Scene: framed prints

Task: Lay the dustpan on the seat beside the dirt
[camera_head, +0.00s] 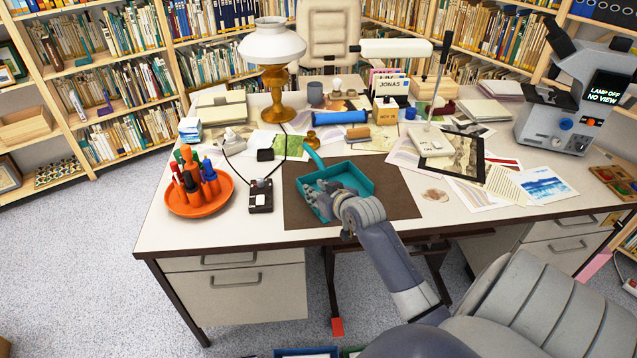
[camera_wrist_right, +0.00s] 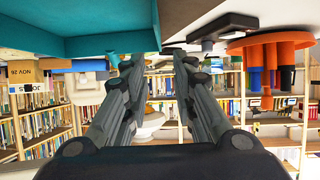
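The teal dustpan (camera_head: 352,173) lies on the brown desk mat (camera_head: 400,205), its open tray facing up and a thin teal handle pointing to the back left. My right gripper (camera_head: 325,192) is at the tray's near left side, partly covering it. In the right wrist view the dustpan (camera_wrist_right: 85,25) fills the upper left, close to the fingertips. The right gripper (camera_wrist_right: 157,65) has its two fingers apart, with nothing seen held between them. The beige chair (camera_head: 328,30) stands behind the desk; its seat is mostly hidden. No dirt is recognisable. My left gripper is out of view.
An orange dish (camera_head: 200,205) with several bottles and a small black box (camera_head: 261,196) sit left of the mat. An oil lamp (camera_head: 273,50), a blue roll (camera_head: 340,118) and a framed print (camera_head: 455,155) stand or lie nearby. A microscope (camera_head: 565,100) is at the right.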

